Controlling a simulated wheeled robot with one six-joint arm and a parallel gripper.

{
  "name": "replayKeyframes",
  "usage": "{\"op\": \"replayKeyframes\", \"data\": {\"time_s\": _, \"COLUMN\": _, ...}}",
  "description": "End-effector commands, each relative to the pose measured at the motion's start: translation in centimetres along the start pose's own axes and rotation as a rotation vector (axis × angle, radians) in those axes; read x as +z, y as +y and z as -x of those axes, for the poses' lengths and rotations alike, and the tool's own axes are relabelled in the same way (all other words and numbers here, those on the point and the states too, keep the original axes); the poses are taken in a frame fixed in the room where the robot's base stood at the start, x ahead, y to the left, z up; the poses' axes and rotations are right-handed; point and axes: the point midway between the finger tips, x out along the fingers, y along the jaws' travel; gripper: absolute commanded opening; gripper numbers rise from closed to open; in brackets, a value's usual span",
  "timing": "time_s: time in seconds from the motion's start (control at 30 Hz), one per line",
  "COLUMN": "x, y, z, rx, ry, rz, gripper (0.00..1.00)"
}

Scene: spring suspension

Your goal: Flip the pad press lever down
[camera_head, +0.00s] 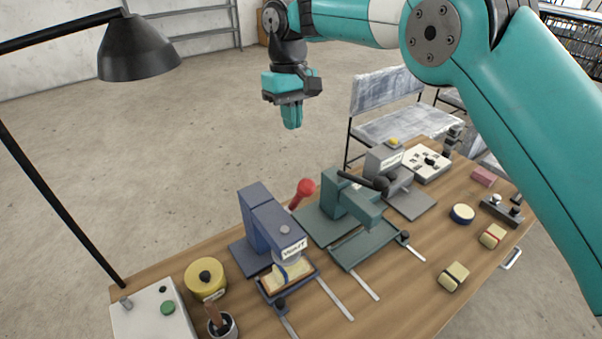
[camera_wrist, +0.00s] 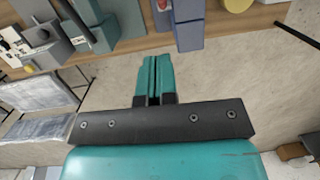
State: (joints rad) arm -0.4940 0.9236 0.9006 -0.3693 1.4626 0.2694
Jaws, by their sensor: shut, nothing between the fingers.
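A blue press (camera_head: 268,225) stands on the wooden table, with a white label and a pale block in the tray under its head. A lever with a red knob (camera_head: 303,190) sticks up at a tilt behind its right side. My gripper (camera_head: 291,120) is shut and empty, pointing down, above and behind the presses. In the wrist view my gripper (camera_wrist: 155,75) is apart from the blue press (camera_wrist: 188,30).
A lamp (camera_head: 138,50) hangs at the upper left. A yellow round tin (camera_head: 205,280), a cup with a brush (camera_head: 221,325) and a white box (camera_head: 155,318) stand at left. Small blocks and a round blue-rimmed pad (camera_head: 462,213) lie at right. A bench (camera_head: 390,105) stands behind.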

Motion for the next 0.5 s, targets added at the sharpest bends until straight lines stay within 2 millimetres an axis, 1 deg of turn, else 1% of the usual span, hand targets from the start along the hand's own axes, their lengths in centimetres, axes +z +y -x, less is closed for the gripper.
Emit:
{"op": "replayKeyframes", "data": {"time_s": 0.03, "x": 0.0, "y": -0.1, "z": -2.1, "rx": 0.001, "ry": -0.004, "rz": 0.001, "gripper": 0.00}}
{"op": "replayKeyframes", "data": {"time_s": 0.1, "x": 0.1, "y": -0.1, "z": -2.9, "rx": 0.000, "ry": -0.006, "rz": 0.002, "gripper": 0.00}}
{"op": "replayKeyframes", "data": {"time_s": 0.27, "x": 0.2, "y": -0.1, "z": -6.0, "rx": 0.001, "ry": -0.007, "rz": 0.002, "gripper": 0.00}}
{"op": "replayKeyframes", "data": {"time_s": 0.5, "x": 2.2, "y": -0.4, "z": -7.8, "rx": 0.002, "ry": -0.004, "rz": 0.001, "gripper": 0.00}}
